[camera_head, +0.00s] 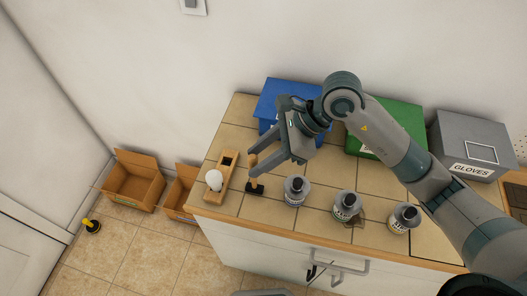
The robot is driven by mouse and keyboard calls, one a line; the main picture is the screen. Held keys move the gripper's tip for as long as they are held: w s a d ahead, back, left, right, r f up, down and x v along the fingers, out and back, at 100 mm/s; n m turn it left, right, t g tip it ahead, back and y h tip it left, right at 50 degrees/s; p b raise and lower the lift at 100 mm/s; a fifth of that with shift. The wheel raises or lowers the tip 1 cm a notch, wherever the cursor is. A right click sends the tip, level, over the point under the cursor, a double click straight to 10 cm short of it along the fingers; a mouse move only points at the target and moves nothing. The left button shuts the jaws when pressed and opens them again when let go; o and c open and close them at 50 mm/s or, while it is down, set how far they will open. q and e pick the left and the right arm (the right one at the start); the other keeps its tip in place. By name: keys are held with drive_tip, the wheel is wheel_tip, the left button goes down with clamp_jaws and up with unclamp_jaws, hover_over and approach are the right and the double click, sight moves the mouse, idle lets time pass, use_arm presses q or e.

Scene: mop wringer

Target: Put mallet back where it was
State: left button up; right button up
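The mallet (254,184) stands head down near the front left of the tiled counter, with a black head at the bottom and a wooden handle pointing up. My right gripper (254,164) reaches in from the right above the counter. Its two fingers are apart, with the top of the handle seen between or just beneath their tips. Contact with the handle cannot be made out. A wooden holder (211,193) with a dark square hole and a white round object stands just left of the mallet. My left gripper is not in view.
Several grey bottles with black caps (296,190) line the counter's front. Blue (268,105), green (407,117) and grey "GLOVES" (466,143) bins stand along the wall, partly behind my arm. Cardboard boxes (134,183) and a small yellow-black object (93,226) lie on the floor.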

drive_tip(key=shift+r, duration=0.1)
drive_tip(key=b+v, duration=0.3)
drive_tip(key=v, duration=0.9)
drive_tip(key=shift+b, duration=0.3)
